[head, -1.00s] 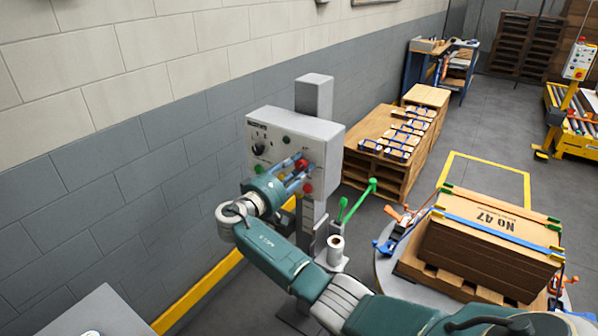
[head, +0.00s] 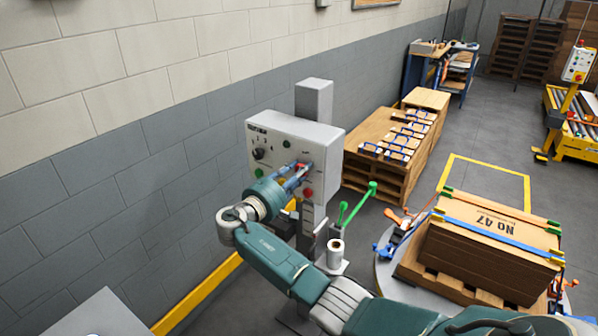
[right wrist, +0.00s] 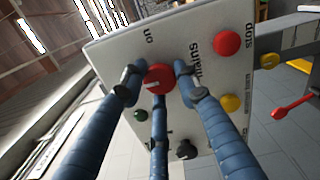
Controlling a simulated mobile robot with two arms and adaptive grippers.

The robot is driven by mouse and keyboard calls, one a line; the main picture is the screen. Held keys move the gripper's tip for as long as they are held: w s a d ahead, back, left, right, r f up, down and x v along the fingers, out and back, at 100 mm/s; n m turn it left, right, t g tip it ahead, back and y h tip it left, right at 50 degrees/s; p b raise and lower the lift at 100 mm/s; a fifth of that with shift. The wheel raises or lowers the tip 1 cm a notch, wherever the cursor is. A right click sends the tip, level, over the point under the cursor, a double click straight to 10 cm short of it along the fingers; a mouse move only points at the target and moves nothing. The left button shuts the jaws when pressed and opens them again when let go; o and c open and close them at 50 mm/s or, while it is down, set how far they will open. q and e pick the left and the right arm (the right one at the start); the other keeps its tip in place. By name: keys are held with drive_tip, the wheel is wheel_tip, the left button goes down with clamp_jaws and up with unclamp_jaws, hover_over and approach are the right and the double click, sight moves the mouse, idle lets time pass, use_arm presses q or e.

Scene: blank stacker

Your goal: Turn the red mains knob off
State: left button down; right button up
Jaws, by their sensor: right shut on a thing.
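The red mains knob (right wrist: 159,79) is on the face of the grey control box (head: 325,150), with a small pale mark on it. In the head view it is mostly hidden by fingers. An "ON" label shows on the panel; I cannot tell surely which label the mark faces. My left gripper is not in view.
A red button (right wrist: 227,44) and a yellow one (right wrist: 231,103) sit close beside the knob. A black selector (head: 259,153) is at the box's left. Green-handled levers (head: 358,202) stand to the lower right. Strapped cartons (head: 490,235) lie on a turntable farther right.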

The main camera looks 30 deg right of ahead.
drive_tip(key=shift+w+a+r, duration=0.1)
drive_tip(key=shift+w+r, duration=0.05)
drive_tip(key=shift+r, duration=0.1)
drive_tip(key=o, duration=1.1)
drive_tip(key=shift+o, duration=0.2)
drive_tip(key=shift+w+f, duration=0.1)
drive_tip(key=shift+f, duration=0.1)
drive_tip(key=v, duration=1.2)
drive_tip(key=shift+f, duration=0.1)
